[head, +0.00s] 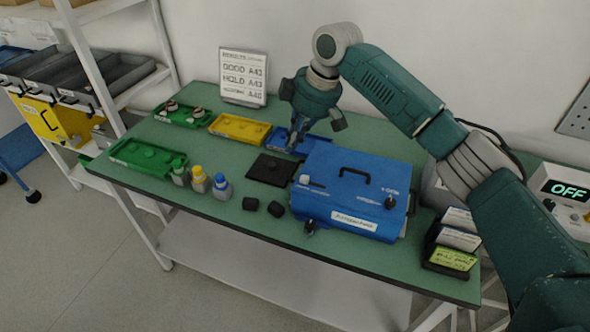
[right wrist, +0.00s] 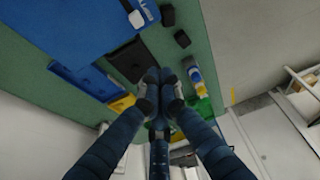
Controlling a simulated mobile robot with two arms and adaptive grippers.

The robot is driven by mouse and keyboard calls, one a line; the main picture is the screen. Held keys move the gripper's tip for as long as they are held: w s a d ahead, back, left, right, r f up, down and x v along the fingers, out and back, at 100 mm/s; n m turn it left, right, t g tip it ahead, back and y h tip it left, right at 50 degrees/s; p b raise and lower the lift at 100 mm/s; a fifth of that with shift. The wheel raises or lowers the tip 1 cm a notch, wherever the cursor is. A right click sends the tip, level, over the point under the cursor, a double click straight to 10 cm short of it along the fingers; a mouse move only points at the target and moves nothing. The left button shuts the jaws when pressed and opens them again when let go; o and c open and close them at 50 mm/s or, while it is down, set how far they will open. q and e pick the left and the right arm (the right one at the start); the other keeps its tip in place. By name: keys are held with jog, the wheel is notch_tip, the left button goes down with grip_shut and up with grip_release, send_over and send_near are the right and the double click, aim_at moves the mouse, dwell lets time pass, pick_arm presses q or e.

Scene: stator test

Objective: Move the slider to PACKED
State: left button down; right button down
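The blue box (head: 345,206) stands on the green table, with a dark handle on top and a white label on its front. A small white knob (head: 305,180) sits at the left of its top, beside fine print too small to read; it may be the slider. The white knob also shows at the top of the right wrist view (right wrist: 136,19). I cannot read PACKED anywhere. My right gripper (head: 295,142) is above the blue tray behind the box, apart from the knob. In the right wrist view its fingertips (right wrist: 158,76) are together, with nothing visible between them. My left gripper is out of view.
A yellow tray (head: 240,129) and green trays (head: 147,157) are farther left. Card holders (head: 452,257) stand at right, near a display reading OFF (head: 568,190).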

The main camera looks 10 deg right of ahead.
aim_at(305, 180)
jog(key=shift+f, duration=0.1)
jog(key=p+x, duration=0.3)
jog(key=x, duration=0.7)
jog(key=s+d+p, duration=0.2)
jog(key=d, duration=0.1)
jog(key=shift+s+d, duration=0.15)
jog(key=shift+d, duration=0.05)
jog(key=shift+a, duration=0.15)
